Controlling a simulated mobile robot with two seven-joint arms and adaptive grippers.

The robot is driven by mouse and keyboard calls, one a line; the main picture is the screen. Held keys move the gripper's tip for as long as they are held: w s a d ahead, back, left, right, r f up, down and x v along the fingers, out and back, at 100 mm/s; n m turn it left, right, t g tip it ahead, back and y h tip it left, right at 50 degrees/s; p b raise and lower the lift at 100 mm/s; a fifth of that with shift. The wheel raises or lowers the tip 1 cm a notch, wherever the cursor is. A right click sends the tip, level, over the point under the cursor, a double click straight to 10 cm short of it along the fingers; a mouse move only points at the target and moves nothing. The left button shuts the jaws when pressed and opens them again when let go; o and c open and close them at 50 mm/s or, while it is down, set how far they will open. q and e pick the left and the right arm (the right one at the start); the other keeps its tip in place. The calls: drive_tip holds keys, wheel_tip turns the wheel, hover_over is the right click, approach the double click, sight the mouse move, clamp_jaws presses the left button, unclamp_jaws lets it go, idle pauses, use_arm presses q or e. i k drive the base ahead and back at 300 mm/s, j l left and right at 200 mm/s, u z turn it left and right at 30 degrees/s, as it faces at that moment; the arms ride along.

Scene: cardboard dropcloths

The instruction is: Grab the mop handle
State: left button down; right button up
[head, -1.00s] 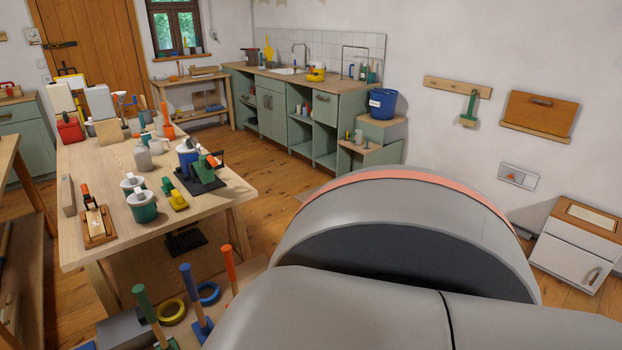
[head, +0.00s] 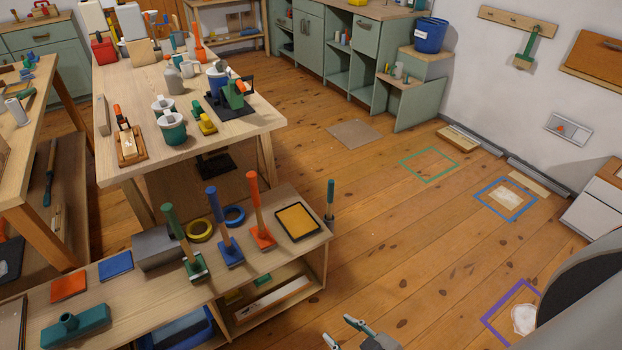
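Several upright handles could be the mop handle; I cannot tell which is meant. A green handle (head: 174,232), a blue handle (head: 218,215) and an orange handle (head: 253,200) stand on flat bases on the low bench (head: 130,285). A thinner handle with a green top (head: 331,196) stands at the bench's right end; its lower part is dark. My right gripper (head: 340,331) shows at the bottom edge, low in front of the bench and apart from all the handles. Its fingers are spread and nothing shows between them. My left gripper is out of view.
A yellow-topped tray (head: 297,221) and tape rings (head: 201,230) lie on the bench. A worktable (head: 240,130) with pots stands behind it. Coloured frames, including a blue one (head: 505,199) and purple one (head: 492,318), mark the floor. The floor right of the bench is mostly clear.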

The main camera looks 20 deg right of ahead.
sight(332, 181)
drive_tip(key=z, duration=0.85)
drive_tip(key=i+l+z, duration=0.15)
drive_tip(key=l, duration=0.25)
drive_tip(key=i+l+z, duration=0.3)
drive_tip(key=i+l, duration=0.2)
drive_tip(key=l, duration=0.2)
